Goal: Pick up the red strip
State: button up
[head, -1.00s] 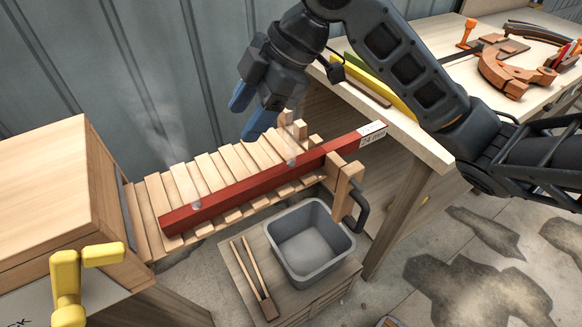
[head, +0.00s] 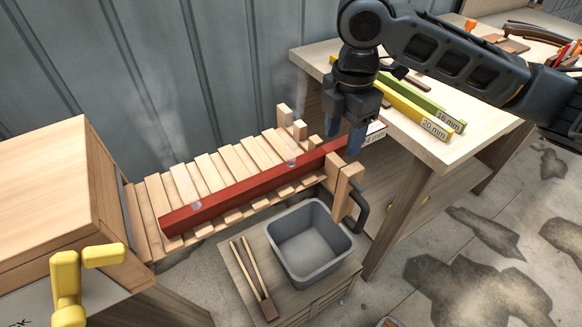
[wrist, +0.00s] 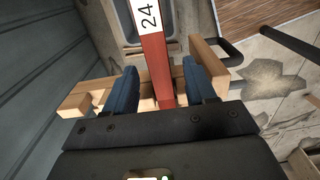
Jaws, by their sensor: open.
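The red strip (head: 250,184) is a long bar lying across a row of light wooden slats, with a white label at its far right end. In the wrist view the red strip (wrist: 157,72) runs between the two blue fingers, and its label reads 24. My gripper (head: 345,140) points down over the strip's right end, close to the label. In the wrist view my gripper (wrist: 163,90) is open, with a finger on each side of the strip and gaps showing. The head view hides part of the strip's right end behind the fingers.
A wooden clamp block (head: 344,182) stands just below the strip's right end. A grey bin (head: 310,243) and wooden tongs (head: 257,280) sit on a low cabinet. Yellow (head: 415,112) and green (head: 428,100) strips lie on the right table. A corrugated wall (head: 200,70) stands behind.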

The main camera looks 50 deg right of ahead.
jog(key=shift+f, duration=0.85)
jog(key=shift+c, duration=0.2)
jog(key=shift+a, duration=0.1)
grip_shut()
